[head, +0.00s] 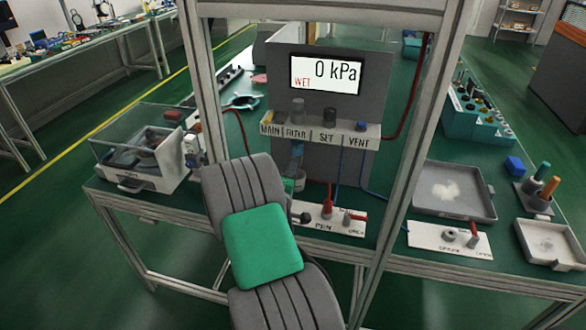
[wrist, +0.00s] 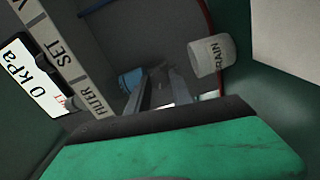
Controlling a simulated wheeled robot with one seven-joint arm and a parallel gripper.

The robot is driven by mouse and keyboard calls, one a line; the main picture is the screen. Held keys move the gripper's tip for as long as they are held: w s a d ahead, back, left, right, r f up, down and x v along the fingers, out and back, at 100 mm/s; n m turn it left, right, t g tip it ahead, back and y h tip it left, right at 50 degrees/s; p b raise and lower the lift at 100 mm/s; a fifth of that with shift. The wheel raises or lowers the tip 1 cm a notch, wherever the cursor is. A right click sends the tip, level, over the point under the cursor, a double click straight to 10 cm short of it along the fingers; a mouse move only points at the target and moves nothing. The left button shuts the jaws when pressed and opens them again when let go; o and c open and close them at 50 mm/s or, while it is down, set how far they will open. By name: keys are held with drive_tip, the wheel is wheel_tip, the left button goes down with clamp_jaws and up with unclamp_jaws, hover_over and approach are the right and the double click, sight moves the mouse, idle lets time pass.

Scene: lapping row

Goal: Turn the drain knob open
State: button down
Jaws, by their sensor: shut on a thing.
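My gripper (wrist: 160,82) shows in the wrist view with its two grey fingers reaching to just beside the blue filter bowl (wrist: 130,78). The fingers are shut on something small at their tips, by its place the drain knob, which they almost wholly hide. A pale cup marked DRAIN (wrist: 212,55) is to the right of the fingers, apart from them. In the head view the filter bowl (head: 297,149) hangs below the FILTER label, and my arm covers most of the gripper. The knob's turn angle cannot be told. The display (head: 327,74) reads 0 kPa, with WET in red.
A label strip (head: 320,132) reads MAIN, FILTER, SET and VENT. Metal frame posts (head: 412,150) stand on both sides of my arm. A red-levered plate (head: 330,218) lies low behind my arm. A grey tray (head: 455,203) is on the right, a clear-lidded box (head: 140,150) left.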

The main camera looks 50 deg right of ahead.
drive_tip(key=shift+n+p, duration=0.65)
drive_tip(key=shift+n, duration=1.25)
drive_tip(key=c, duration=1.1)
unclamp_jaws()
drive_tip(key=shift+c, duration=0.2)
drive_tip(key=b+v, duration=0.1)
drive_tip(key=v, duration=0.6)
drive_tip(key=shift+s+a+b, duration=0.2)
drive_tip(key=shift+a+b, duration=0.1)
drive_tip(key=shift+a, duration=0.1)
